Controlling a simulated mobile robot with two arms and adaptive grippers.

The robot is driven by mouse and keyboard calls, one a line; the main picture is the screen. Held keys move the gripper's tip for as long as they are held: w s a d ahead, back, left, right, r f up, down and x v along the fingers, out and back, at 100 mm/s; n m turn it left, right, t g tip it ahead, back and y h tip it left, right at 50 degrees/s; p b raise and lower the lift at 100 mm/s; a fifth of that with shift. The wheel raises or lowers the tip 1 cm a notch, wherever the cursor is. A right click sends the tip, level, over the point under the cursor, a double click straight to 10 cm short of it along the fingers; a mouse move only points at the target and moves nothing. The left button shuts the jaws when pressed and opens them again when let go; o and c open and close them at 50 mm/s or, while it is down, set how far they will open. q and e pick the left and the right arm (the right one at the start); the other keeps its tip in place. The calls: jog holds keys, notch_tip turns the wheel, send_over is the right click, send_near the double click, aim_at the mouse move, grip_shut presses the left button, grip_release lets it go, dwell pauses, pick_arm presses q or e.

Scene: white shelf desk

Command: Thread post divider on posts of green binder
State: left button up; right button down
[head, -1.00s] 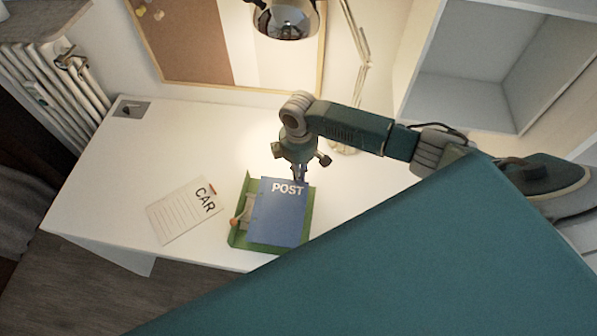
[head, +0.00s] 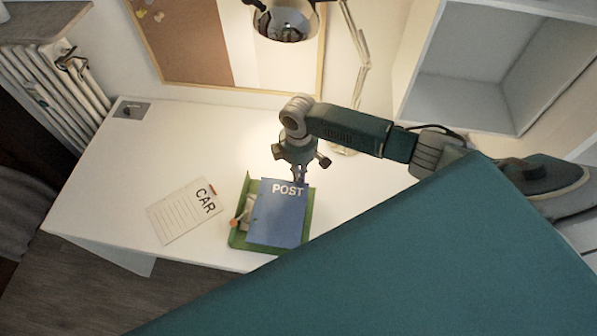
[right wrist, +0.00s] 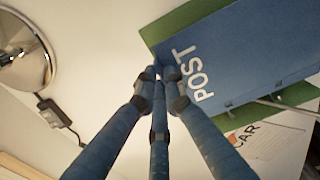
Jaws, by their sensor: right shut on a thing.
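The blue post divider (head: 278,217) lies over the open green binder (head: 309,222) on the desk, with green showing around its edges. My right gripper (head: 299,178) is shut on the divider's far edge, close to the POST lettering. In the right wrist view, the fingers (right wrist: 158,75) meet at the corner of the divider (right wrist: 240,55), and the green binder (right wrist: 190,14) shows behind it. Metal posts (right wrist: 285,106) show by the divider's holed edge. I cannot tell whether they pass through the holes. My left gripper is not in view.
A paper divider marked CAR (head: 184,212) lies on the white desk (head: 180,140) left of the binder. A desk lamp (head: 286,20) hangs above the back. A white shelf (head: 468,75) stands at the right. The desk's left side is mostly clear.

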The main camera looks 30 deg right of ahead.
jog(key=shift+f, duration=0.3)
dwell(0.9)
jog(key=shift+f+b, duration=0.8)
jog(key=shift+f, duration=0.5)
dwell(1.3)
jog(key=c, duration=1.8)
grip_release()
jog(key=shift+o, duration=0.2)
notch_tip(320, 180, up, 12)
